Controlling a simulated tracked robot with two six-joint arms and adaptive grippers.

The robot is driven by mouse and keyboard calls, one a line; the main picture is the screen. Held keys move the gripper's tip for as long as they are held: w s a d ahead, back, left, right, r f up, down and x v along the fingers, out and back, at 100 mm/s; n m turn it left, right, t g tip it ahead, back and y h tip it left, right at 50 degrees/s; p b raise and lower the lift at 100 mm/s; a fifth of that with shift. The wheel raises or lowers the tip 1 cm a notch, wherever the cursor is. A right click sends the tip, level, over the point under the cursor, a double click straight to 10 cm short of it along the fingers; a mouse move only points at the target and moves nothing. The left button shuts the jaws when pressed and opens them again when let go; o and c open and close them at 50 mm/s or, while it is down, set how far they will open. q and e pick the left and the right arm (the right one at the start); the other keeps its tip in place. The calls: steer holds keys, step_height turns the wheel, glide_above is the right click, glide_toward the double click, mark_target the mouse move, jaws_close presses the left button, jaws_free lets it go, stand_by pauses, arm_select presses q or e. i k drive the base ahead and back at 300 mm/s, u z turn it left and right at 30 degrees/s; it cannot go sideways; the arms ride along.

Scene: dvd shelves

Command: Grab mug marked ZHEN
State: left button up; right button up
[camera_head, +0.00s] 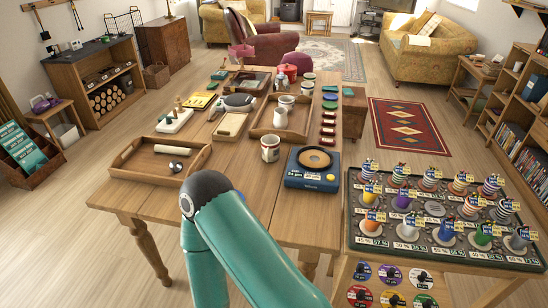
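A white mug with reddish markings (270,148) stands upright near the middle of the wooden table (160,194), to the left of a blue device with a round disc on top (313,169). Its lettering is too small to read, so I cannot tell whether it says ZHEN. Another patterned mug (308,84) stands farther back on the table. Pale cups (280,118) stand in a wooden tray at the table's centre. A teal arm of mine bends in front of the table's near edge. Neither gripper shows.
A wooden tray (128,172) with a pale roll lies at the table's left. A white board with small items (174,121) is behind it. The tabletop left of the blue device is partly clear.

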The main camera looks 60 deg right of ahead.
mark_target(270, 151)
steer(key=z, duration=1.1)
steer(key=i, duration=0.45)
steer(key=z, duration=0.1)
